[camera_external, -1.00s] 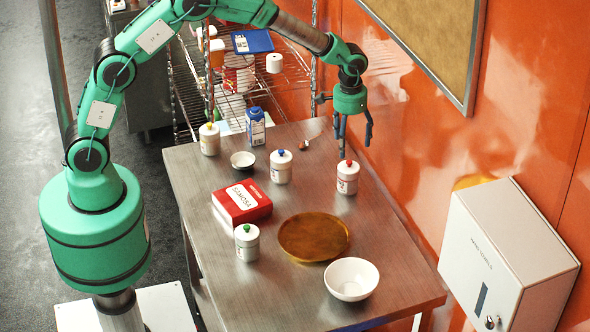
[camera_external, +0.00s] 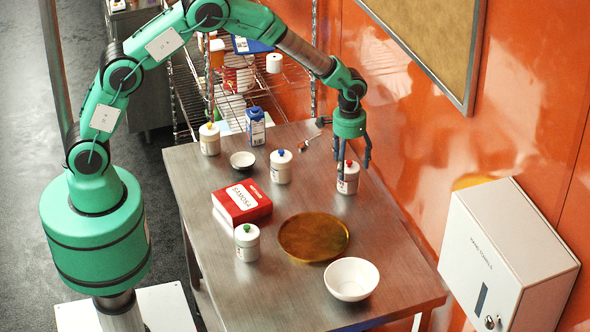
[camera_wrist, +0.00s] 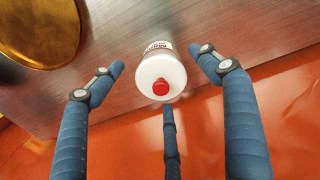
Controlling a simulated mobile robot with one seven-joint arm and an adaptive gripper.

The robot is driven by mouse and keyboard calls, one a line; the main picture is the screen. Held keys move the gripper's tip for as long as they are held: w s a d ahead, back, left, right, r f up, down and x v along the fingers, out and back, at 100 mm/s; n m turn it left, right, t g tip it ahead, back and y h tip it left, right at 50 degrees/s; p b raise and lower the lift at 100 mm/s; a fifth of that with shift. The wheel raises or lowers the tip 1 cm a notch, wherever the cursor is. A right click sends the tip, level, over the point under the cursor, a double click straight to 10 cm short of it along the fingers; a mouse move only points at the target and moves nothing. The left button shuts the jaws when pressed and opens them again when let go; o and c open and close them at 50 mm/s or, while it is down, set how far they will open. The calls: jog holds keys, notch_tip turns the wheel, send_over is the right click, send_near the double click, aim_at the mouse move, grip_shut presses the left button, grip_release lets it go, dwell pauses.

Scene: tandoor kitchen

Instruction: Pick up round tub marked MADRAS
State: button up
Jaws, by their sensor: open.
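A round white tub with a red knob (camera_external: 348,183) stands upright near the table's wall-side edge. In the wrist view this tub (camera_wrist: 150,75) is seen from above, its label too foreshortened to read surely. My gripper (camera_external: 353,163) is open, pointing down right over this tub. Its blue fingers are spread around the tub with gaps visible in the wrist view (camera_wrist: 160,70). Similar tubs stand apart: blue knob (camera_external: 281,171), yellow knob (camera_external: 209,144) and green knob (camera_external: 247,248). I cannot read MADRAS on any of them.
The steel table (camera_external: 300,305) also holds a red SAMOSA box (camera_external: 240,203), a brass plate (camera_external: 313,238), a white bowl (camera_external: 351,280), a small bowl (camera_external: 242,160), a blue carton (camera_external: 255,127) and a spoon (camera_external: 308,143). The orange wall (camera_external: 420,190) is close on the right.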

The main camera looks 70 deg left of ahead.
aim_at(348, 177)
jog(key=shift+f, duration=0.2)
jog(key=shift+f+b, duration=0.4)
jog(key=shift+f, duration=2.15)
jog(key=shift+c, duration=0.5)
jog(key=c, duration=1.4)
jog(key=shift+r, duration=0.1)
